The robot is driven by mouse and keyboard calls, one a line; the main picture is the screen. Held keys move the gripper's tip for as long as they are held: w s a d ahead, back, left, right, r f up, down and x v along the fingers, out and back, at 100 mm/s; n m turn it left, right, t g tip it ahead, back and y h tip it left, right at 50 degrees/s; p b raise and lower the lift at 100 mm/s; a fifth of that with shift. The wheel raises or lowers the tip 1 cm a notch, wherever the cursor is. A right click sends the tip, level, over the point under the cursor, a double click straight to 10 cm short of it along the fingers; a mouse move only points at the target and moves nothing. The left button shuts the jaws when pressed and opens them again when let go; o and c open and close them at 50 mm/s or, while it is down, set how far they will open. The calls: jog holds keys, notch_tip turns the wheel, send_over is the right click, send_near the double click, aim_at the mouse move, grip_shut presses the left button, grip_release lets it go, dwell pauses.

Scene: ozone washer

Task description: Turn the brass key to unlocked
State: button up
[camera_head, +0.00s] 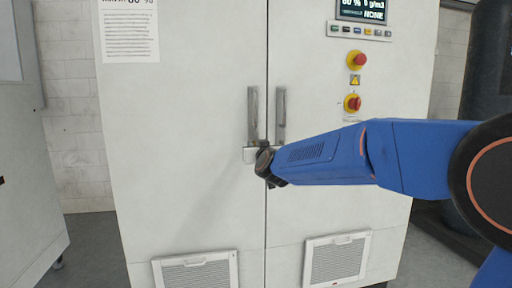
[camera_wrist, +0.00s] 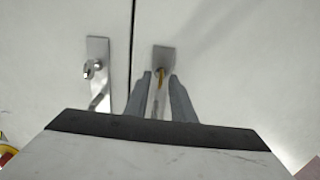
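How deep the fingers reach past the key I cannot tell.
The white cabinet has two vertical door handles (camera_head: 253,115) (camera_head: 281,114) just above my gripper. Red-and-yellow knobs (camera_head: 356,60) (camera_head: 352,103) and a display (camera_head: 363,10) are up on the right door. Vent grilles (camera_head: 196,271) (camera_head: 337,259) sit low on the doors.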

grip_shut()
jog(key=shift+m, duration=0.3)
jog(key=m, duration=1.7)
jog(key=shift+d+f, duration=0.15)
jog(key=shift+f, duration=0.05)
jog(key=shift+m, duration=0.3)
grip_release()
